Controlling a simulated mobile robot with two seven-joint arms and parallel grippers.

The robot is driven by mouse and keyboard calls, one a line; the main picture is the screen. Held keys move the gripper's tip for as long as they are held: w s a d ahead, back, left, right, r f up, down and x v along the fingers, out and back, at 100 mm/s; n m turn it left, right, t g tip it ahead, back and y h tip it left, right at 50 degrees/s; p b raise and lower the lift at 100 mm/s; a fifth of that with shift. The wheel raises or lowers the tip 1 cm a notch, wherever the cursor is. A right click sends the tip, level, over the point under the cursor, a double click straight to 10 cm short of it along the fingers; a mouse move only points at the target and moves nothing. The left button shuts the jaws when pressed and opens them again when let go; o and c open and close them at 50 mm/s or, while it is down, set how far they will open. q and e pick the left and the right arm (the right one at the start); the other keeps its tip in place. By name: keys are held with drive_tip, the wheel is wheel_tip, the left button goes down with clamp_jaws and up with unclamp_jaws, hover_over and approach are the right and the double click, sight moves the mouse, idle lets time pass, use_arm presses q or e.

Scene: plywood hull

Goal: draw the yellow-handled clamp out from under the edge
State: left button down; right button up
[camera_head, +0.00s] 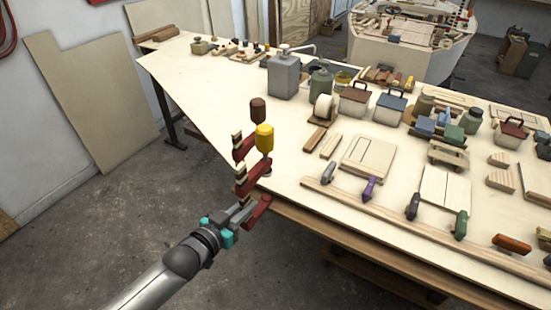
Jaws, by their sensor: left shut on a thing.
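The yellow-handled clamp (264,138) stands upright at the near left edge of the plywood worktop (215,85), yellow handle on top. Its upper dark red jaw (256,173) shows at the worktop's edge and its lower red jaw (258,211) lies lower, outside the edge. I cannot tell if the jaws touch the wood. My left gripper (240,216) comes from the lower left and is shut on the clamp's lower part; its fingertips are partly hidden. My right gripper is not in view.
A brown-handled clamp (258,109) stands just behind the yellow one. A long wooden strip (420,232) lies along the front edge, with several coloured-handled clamps on it. A grey can (284,75) stands farther back.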

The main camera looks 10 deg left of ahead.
sight(238, 168)
use_arm(q)
drive_tip(key=shift+s+a+r, duration=0.15)
drive_tip(key=shift+s+r, duration=0.05)
drive_tip(key=shift+s, duration=0.15)
drive_tip(key=shift+p, duration=0.35)
drive_tip(key=shift+r, duration=0.1)
wheel_tip(238, 168, up, 14)
drive_tip(key=p, duration=1.4)
drive_tip(key=shift+r+p, duration=0.9)
drive_tip(key=shift+r, duration=0.55)
drive_tip(key=shift+f, duration=0.1)
